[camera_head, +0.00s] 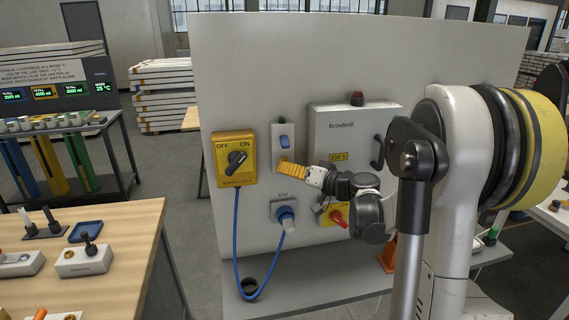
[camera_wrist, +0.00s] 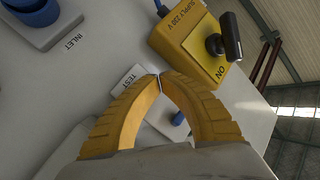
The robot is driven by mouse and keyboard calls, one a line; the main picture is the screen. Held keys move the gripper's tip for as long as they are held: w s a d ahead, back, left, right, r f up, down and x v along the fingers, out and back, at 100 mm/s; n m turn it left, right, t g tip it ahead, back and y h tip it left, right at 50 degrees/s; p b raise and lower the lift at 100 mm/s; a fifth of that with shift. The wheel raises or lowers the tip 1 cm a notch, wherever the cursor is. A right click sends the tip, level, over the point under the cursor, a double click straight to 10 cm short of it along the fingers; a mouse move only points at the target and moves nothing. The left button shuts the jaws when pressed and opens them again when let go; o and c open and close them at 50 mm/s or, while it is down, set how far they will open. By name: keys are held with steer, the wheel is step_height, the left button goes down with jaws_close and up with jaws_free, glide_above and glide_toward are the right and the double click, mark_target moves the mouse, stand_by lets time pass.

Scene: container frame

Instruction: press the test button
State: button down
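The test switch plate (camera_head: 283,150) is a small pale plate on the upright white panel, with a blue button (camera_head: 284,141) on it. In the wrist view the plate with the word TEST (camera_wrist: 128,80) shows beside my fingertips, and the blue button (camera_wrist: 178,118) shows in the gap between my curved fingers. My gripper (camera_head: 281,167) has yellow ribbed fingers and sits at the lower part of the plate, below the button in the head view. In the wrist view the fingertips of my gripper (camera_wrist: 160,78) meet with nothing between them. I cannot tell whether they touch the plate.
A yellow supply box (camera_head: 235,160) with a black rotary knob is left of the plate; its knob (camera_wrist: 224,42) juts out. A blue inlet plug (camera_head: 286,215) with a cable is below. A grey cabinet (camera_head: 345,125) with a handle and red knob stands right.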

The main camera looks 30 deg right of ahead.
steer(key=s, duration=0.2)
steer(key=s+a, duration=0.1)
steer(key=s, duration=0.1)
steer(key=shift+s+a, duration=0.2)
steer(key=shift+s, duration=0.1)
stand_by(0.8)
steer(key=s+a+f+n+g+b, duration=0.1)
steer(key=s+a+f+g, duration=0.2)
steer(key=a, duration=0.4)
steer(key=s+a+f+n+g+b, duration=0.1)
steer(key=s+a+g, duration=0.1)
steer(key=s+a, duration=0.45)
steer(key=s+a+f+g+h, duration=0.1)
steer(key=s+f+h, duration=0.1)
steer(key=s, duration=0.3)
steer(key=s+a+f+g+h+b, duration=0.1)
steer(key=s+f+h, duration=0.1)
steer(key=s, duration=0.3)
steer(key=s+a+f+n+g+h+b, duration=0.1)
steer(key=s+f+h, duration=0.1)
steer(key=s, duration=0.4)
steer(key=shift+f, duration=0.5)
